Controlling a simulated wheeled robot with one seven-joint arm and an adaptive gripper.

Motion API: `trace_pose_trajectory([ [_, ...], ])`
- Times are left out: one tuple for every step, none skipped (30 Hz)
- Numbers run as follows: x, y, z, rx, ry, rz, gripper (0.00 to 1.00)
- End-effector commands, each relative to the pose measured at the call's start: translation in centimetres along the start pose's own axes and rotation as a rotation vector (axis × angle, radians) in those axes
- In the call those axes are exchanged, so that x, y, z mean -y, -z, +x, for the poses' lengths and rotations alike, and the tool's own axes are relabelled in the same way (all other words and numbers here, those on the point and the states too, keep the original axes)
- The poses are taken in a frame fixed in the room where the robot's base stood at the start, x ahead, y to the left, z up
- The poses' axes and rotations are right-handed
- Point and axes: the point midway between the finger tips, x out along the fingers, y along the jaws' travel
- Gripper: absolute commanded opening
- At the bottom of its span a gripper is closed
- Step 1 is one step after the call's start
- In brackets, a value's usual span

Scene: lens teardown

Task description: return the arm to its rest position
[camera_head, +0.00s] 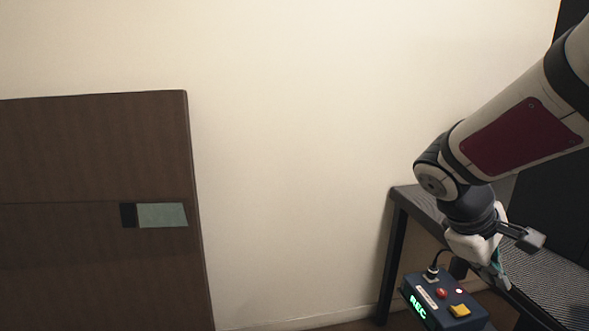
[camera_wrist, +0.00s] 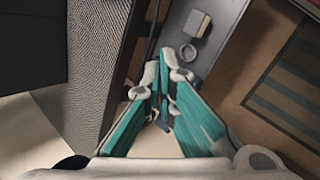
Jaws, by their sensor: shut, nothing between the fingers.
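My gripper (camera_head: 497,272) hangs at the lower right in the head view, pointing down beside a dark bench. Its lower end is partly hidden near a blue control box. In the wrist view, the gripper (camera_wrist: 164,78) has its teal fingers converging toward pale tips. It is shut and holds nothing. My arm reaches in from the upper right of the head view and bends down at the wrist.
The blue box (camera_head: 436,306) has a green REC display, red and yellow buttons and a cable, close to my gripper. A dark bench (camera_head: 415,202) with a woven top stands behind. A brown panel (camera_head: 90,150) stands left; the pale wall between is clear.

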Motion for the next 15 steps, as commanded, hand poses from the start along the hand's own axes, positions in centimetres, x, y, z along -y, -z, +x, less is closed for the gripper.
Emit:
trace_pose_trajectory([
  [1.1,-1.7,-1.3,-0.012,0.032,0.059,0.00],
  [1.8,-2.6,-1.9,-0.014,0.055,0.091,0.00],
  [2.9,-3.7,-2.6,-0.020,0.086,0.132,0.00],
  [3.7,-4.5,-3.2,-0.025,0.110,0.162,0.00],
  [4.6,-5.3,-3.7,-0.030,0.134,0.191,0.00],
  [5.7,-6.4,-4.4,-0.036,0.167,0.229,0.00],
  [6.7,-7.1,-4.9,-0.041,0.193,0.256,0.00],
  [7.6,-7.8,-5.4,-0.046,0.218,0.282,0.00],
  [8.9,-8.8,-6.0,-0.054,0.254,0.316,0.00],
  [9.8,-9.4,-6.5,-0.061,0.280,0.341,0.00],
  [10.8,-10.0,-6.9,-0.065,0.307,0.363,0.00],
  [11.9,-10.7,-7.4,-0.073,0.339,0.389,0.00],
  [12.8,-11.2,-7.8,-0.078,0.363,0.406,0.00],
  [13.6,-11.6,-8.1,-0.084,0.385,0.422,0.00],
  [14.6,-12.1,-8.5,-0.090,0.412,0.440,0.00],
])
